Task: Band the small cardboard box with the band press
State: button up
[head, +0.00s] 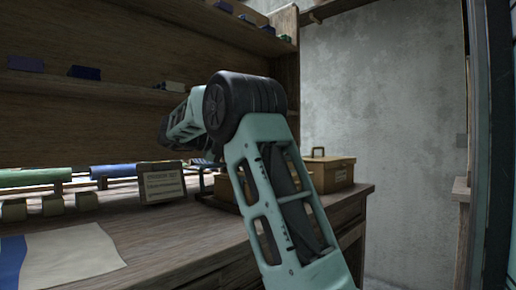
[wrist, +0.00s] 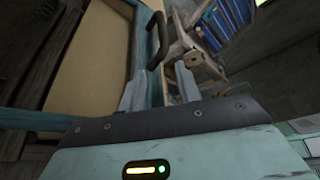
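My gripper (wrist: 160,72) shows in the wrist view with its two pale fingers apart and nothing clearly held between them. Just beyond the fingertips is a dark curved handle (wrist: 156,24) beside a teal frame edge. I take the frame to be part of the band press (wrist: 138,50). A flat tan surface (wrist: 70,50) lies inside it; whether this is the small cardboard box I cannot tell. In the head view, a brown box (head: 334,174) with a dark handle on top stands at the bench's right end. My arm hides my gripper and much of that area.
The wooden bench (head: 190,240) carries a printed card stand (head: 162,183), several small blocks, green and blue rolls, and a pale sheet (head: 75,252) at the left front. Shelves (head: 120,92) with small items run above. A wooden stand (wrist: 190,45) shows past my fingers.

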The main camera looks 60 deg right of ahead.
jog(key=p+v, duration=0.1)
jog(key=v, duration=0.7)
jog(key=shift+a+p, duration=0.15)
jog(key=shift+p, duration=0.25)
jog(key=shift+w, duration=0.1)
jog(key=w+f+p+v, duration=0.1)
jog(key=f+p+v, duration=0.1)
jog(key=p+v, duration=1.4)
jog(key=shift+f+v, duration=0.4)
jog(key=shift+v, duration=1.45)
jog(key=shift+w, duration=0.15)
jog(key=shift+r, duration=0.1)
